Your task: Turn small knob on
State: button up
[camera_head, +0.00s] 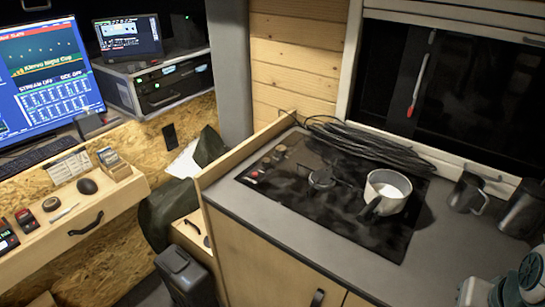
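The black cooktop (330,215) is set in the grey counter at the centre right. A short row of small controls sits along its left edge. One dark round knob (280,149) is at the far end of the row, and another dark knob (266,161) is just nearer. A small part with red on it (255,173) lies at the near end. They are too small in the picture to tell which is the small knob or how any is turned.
A white pot (388,191) with a dark handle stands on the cooktop's right. A dark burner piece (321,179) is at its middle. Coiled black cable (365,142) lies along the back. A metal mug (467,193) stands right. A wooden side board (245,153) edges the counter's left.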

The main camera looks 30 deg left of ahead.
aim_at(266, 161)
jog(key=u, duration=0.5)
jog(key=k, duration=1.05)
jog(key=u, duration=0.4)
jog(key=i, duration=1)
jog(key=u, duration=0.4)
jog(key=k, duration=1.1)
jog(key=u, duration=1.2)
jog(key=i, duration=1.7)
jog(key=z, duration=1.1)
jog(key=i, duration=0.45)
jog(key=z, duration=0.4)
